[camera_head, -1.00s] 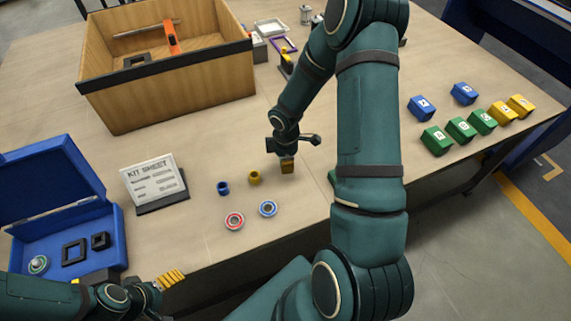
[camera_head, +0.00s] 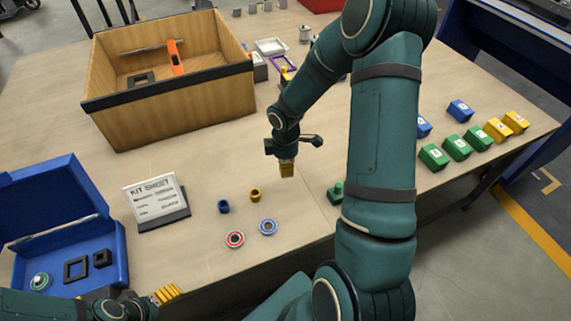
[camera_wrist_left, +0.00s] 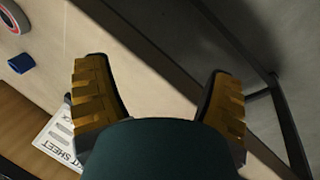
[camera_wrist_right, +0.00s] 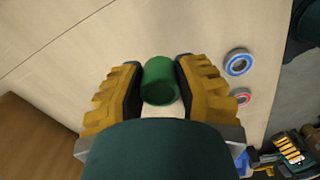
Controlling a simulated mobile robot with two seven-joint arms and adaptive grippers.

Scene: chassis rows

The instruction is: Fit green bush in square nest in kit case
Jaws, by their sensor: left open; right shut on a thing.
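The green bush (camera_wrist_right: 160,80) is between the fingers of my right gripper (camera_wrist_right: 158,85), which is shut on it. In the head view my right gripper (camera_head: 287,170) hangs over the middle of the table, and the bush is hidden there. The blue kit case (camera_head: 118,240) lies open at the table's left front. It holds two black square nests, a larger one (camera_head: 67,269) and a smaller one (camera_head: 102,251), and a round part (camera_head: 40,281). My left gripper (camera_head: 167,293) is open and empty near the front edge; its spread fingers show in the left wrist view (camera_wrist_left: 160,95).
A blue bush (camera_head: 223,206), a yellow bush (camera_head: 254,195) and red and blue bearings (camera_head: 235,239) (camera_head: 267,227) lie near the right gripper. A kit sheet (camera_head: 152,198) stands beside the case. A wooden box (camera_head: 190,118) is behind. Another green part (camera_head: 334,194) is half hidden by my arm.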

